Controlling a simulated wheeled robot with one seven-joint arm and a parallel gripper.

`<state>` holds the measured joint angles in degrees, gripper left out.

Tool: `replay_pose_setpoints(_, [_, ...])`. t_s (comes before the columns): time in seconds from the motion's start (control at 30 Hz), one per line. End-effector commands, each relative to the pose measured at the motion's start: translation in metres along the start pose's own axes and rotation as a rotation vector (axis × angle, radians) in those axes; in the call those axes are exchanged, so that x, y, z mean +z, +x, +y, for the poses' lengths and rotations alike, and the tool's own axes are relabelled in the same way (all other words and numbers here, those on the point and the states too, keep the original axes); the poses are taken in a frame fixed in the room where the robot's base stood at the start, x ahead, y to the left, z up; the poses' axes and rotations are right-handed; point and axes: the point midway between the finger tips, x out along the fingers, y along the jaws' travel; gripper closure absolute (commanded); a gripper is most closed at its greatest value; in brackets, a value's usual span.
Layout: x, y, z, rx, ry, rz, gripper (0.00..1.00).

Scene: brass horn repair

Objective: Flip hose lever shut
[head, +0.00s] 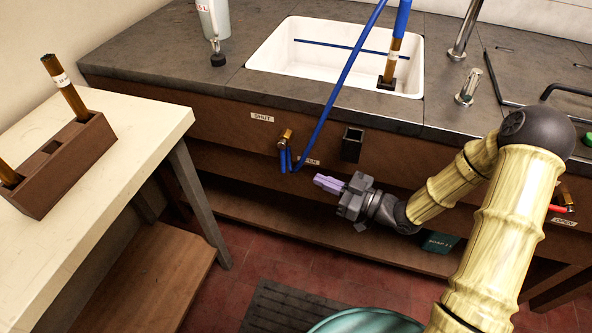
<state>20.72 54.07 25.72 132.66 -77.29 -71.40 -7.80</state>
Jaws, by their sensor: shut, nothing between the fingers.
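A small brass valve (286,135) sits on the brown cabinet front below the sink. A blue hose (347,75) loops at the valve and runs up over the counter. Blue parts hang just below the brass, and I cannot tell the lever from the hose there. A SHUT label (262,117) is to the upper left of the valve, and an OPEN label (308,161) is to its lower right. My gripper (322,182) has purple fingers, shut and empty, pointing left. In the picture it is below and right of the valve, apart from it.
A dark square holder (352,145) juts from the cabinet right of the valve. A second valve with a red lever (558,209) is at far right. A pale table (90,190) with a brown tube rack (62,165) stands at left. A white sink (275,58) is above.

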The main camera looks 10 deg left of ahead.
Motion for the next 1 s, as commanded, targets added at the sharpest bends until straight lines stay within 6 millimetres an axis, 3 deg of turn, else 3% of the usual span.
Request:
replay_pose_setpoints(0.2, [0.001,0.04,-0.001,-0.004,-0.001,0.001,1.0])
replay_pose_setpoints(0.43, [0.001,0.074,0.0,-0.001,-0.001,0.001,1.0])
replay_pose_setpoints(1.0, [0.0,0.083,-0.001,-0.001,0.001,0.003,1.0])
